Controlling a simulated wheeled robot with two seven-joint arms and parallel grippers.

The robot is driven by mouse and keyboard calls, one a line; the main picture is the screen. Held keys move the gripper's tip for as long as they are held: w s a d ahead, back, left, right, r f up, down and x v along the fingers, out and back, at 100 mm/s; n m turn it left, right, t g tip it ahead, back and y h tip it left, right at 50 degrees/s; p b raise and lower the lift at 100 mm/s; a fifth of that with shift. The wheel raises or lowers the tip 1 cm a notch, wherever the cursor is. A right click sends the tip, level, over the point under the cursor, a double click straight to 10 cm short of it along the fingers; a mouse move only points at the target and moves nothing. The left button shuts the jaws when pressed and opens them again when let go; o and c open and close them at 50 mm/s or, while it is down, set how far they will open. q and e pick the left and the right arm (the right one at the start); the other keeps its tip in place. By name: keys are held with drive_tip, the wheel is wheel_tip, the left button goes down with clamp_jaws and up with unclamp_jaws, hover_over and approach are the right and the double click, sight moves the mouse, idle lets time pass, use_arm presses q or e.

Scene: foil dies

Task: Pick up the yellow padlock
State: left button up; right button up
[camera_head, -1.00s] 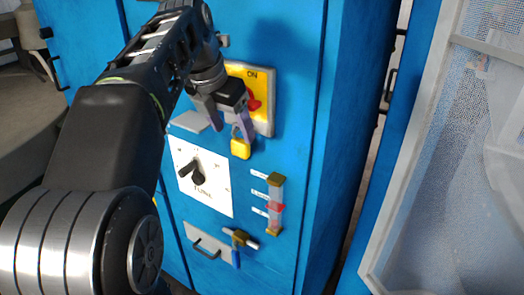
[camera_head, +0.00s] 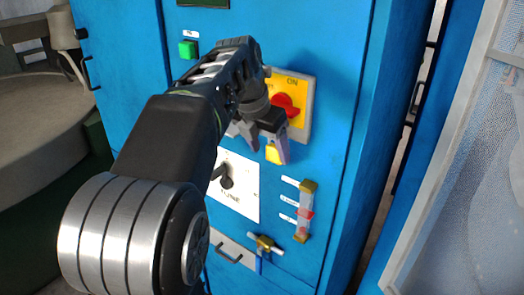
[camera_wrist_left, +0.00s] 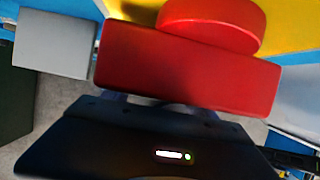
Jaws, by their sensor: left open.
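The yellow padlock (camera_head: 272,154) hangs below the red rotary switch (camera_head: 287,106) on its yellow plate (camera_head: 298,88). Its shackle is hidden behind my left gripper. My left gripper (camera_head: 268,147) is open at the padlock, one finger left of it and the other overlapping its right side in the head view. I cannot tell whether they touch. The left wrist view shows the red switch handle (camera_wrist_left: 185,68) close up, with the yellow plate behind; I cannot make out the padlock there. My right gripper is not in view.
The blue cabinet front carries a green button (camera_head: 188,49), a white dial panel (camera_head: 240,187), a sight tube (camera_head: 305,212), and a valve (camera_head: 265,243) near a handle. A mesh-paned door (camera_head: 455,160) stands at the right.

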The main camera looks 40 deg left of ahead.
use_arm(q)
drive_tip(key=shift+w+d+f, duration=0.1)
drive_tip(key=shift+w+f, duration=0.1)
drive_tip(key=shift+w+d, duration=0.15)
drive_tip(key=shift+d, duration=0.2)
drive_tip(key=shift+a, duration=0.15)
drive_tip(key=shift+c, duration=0.4)
drive_tip(key=shift+r, duration=0.1)
clamp_jaws()
